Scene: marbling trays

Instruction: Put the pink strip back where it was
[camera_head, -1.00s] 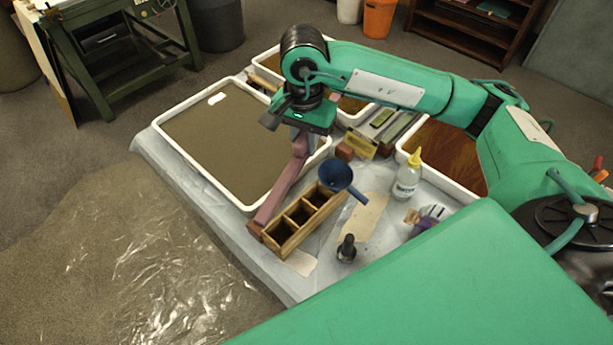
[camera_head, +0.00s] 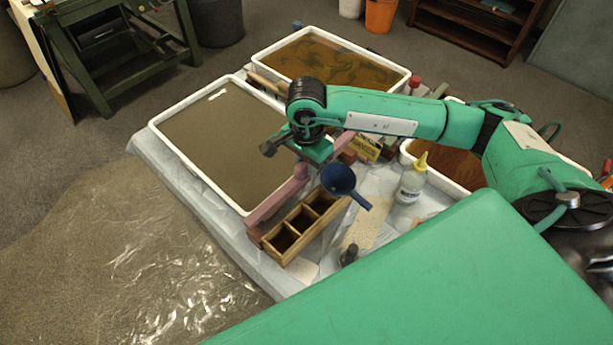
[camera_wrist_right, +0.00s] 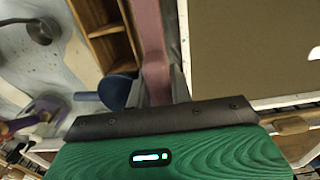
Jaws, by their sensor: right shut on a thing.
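The pink strip (camera_head: 282,194) is a long dusty-pink bar. It runs slantwise between the left white tray (camera_head: 195,172) and the wooden compartment box (camera_head: 296,239), along the tray's near right side. My right gripper (camera_head: 303,166) is above the strip's middle, shut on it. In the right wrist view the pink strip (camera_wrist_right: 151,42) passes between the two fingers of the right gripper (camera_wrist_right: 156,88). The gripper hides part of the strip, and I cannot tell whether its underside touches the table or tray rim. My left gripper is out of view.
A blue funnel-like cup (camera_head: 339,179) stands over the box's far end. A tray of orange-brown liquid (camera_head: 330,62) lies behind, another (camera_head: 452,155) at right.

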